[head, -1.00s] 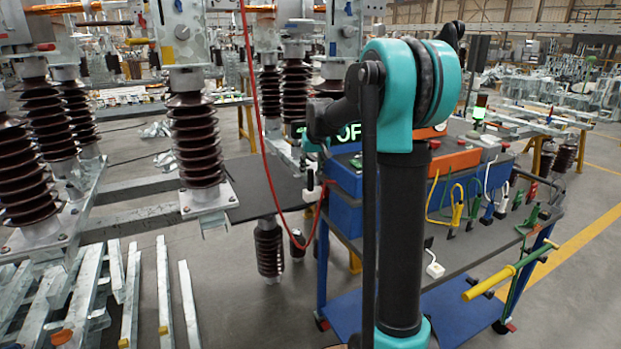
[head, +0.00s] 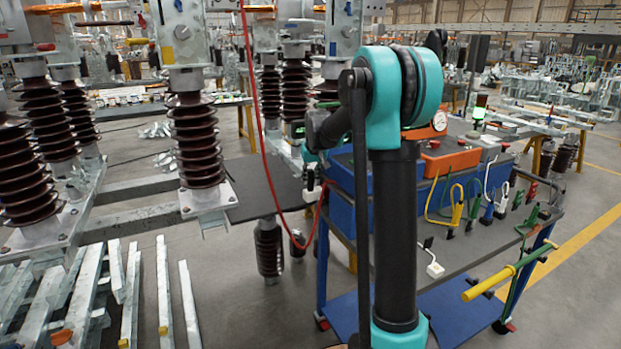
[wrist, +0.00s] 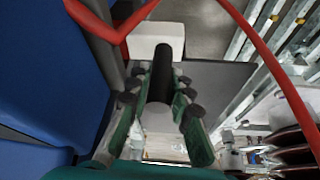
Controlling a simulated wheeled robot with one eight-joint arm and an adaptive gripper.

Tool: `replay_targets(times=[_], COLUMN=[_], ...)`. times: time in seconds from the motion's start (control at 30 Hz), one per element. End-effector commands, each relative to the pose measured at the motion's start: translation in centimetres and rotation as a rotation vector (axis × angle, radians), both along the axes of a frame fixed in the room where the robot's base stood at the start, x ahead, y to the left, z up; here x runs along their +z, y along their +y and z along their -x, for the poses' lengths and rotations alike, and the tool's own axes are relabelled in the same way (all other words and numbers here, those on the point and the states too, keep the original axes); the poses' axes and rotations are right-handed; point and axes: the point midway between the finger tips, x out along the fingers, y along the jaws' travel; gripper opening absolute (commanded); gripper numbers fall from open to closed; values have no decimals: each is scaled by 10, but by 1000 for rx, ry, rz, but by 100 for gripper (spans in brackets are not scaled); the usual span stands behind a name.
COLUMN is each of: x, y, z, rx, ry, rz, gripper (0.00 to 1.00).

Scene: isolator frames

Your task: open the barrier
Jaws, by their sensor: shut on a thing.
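The barrier shows as a red band (head: 262,130) that hangs from the top of the head view and loops down beside the blue cart. At the cart's left corner it meets a white block (head: 310,196) with a black upright grip. In the wrist view the red band (wrist: 262,45) runs across the top, the white block (wrist: 152,38) is at top centre, and the black grip (wrist: 162,66) stands up from it. My gripper (wrist: 160,88) has its green fingers on both sides of the black grip, shut on it. In the head view my arm partly hides the gripper.
The blue cart (head: 345,210) with tools stands right of the band. A yellow-handled bar (head: 490,283) sticks out at its front right. Brown insulators (head: 195,140) on metal frames stand left. Steel profiles (head: 130,290) lie lower left. Some floor between is open.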

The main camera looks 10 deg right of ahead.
Motion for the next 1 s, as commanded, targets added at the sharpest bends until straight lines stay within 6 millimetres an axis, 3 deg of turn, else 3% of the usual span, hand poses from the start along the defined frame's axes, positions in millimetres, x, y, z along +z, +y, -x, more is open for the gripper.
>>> replay_targets(times=[0.37, 0.57, 0.77, 1.0], x=[0, 0, 0, 0], y=[1, 16, 61, 141], z=[0, 5, 19, 44], rx=[0, 4, 7, 9], ry=[0, 0, 0, -1], rz=[0, -1, 0, -1], gripper=[0, 0, 0, 0])
